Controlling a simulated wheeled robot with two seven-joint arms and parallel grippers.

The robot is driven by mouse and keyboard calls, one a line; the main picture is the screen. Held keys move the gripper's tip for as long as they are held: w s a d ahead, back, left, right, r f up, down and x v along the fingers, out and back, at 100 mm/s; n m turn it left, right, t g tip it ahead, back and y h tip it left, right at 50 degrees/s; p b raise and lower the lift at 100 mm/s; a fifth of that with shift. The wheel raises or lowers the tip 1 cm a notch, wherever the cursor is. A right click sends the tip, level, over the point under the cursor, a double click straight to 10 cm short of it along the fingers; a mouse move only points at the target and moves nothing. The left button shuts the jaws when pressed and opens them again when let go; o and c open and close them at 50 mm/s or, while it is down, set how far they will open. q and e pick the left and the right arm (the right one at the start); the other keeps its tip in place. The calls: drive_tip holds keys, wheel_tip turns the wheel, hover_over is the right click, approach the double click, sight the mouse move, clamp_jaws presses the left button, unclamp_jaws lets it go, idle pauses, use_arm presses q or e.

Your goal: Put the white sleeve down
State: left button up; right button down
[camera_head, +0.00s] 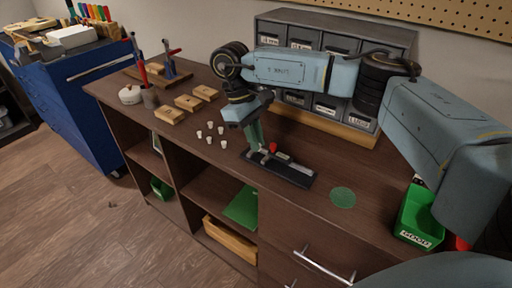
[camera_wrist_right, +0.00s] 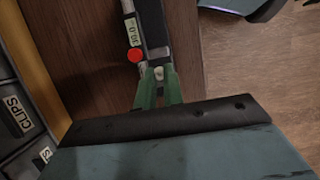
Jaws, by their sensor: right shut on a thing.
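My right gripper (camera_head: 256,142) reaches down to the near-left end of a black measuring device (camera_head: 285,170) on the brown bench. In the right wrist view its green fingers (camera_wrist_right: 158,85) are shut on a small white sleeve (camera_wrist_right: 159,73), of which only a bit shows between the tips. The sleeve is at the end of the device; I cannot tell whether it touches it. Several other white sleeves (camera_head: 210,124) stand on the bench left of the gripper. My left gripper is not in view.
A round green mat (camera_head: 342,197) lies right of the device, and a green bin (camera_head: 418,216) marked GOOD stands farther right. A grey drawer cabinet (camera_head: 345,40) stands behind my arm. Wooden blocks (camera_head: 187,103) and a tool stand (camera_head: 170,66) are at the left.

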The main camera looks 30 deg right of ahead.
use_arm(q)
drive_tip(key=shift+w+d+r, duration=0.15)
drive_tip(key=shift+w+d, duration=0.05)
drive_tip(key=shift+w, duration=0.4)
use_arm(e)
drive_tip(key=shift+f, duration=1.35)
drive_tip(key=shift+f, duration=0.15)
drive_tip(key=c, duration=1.8)
unclamp_jaws()
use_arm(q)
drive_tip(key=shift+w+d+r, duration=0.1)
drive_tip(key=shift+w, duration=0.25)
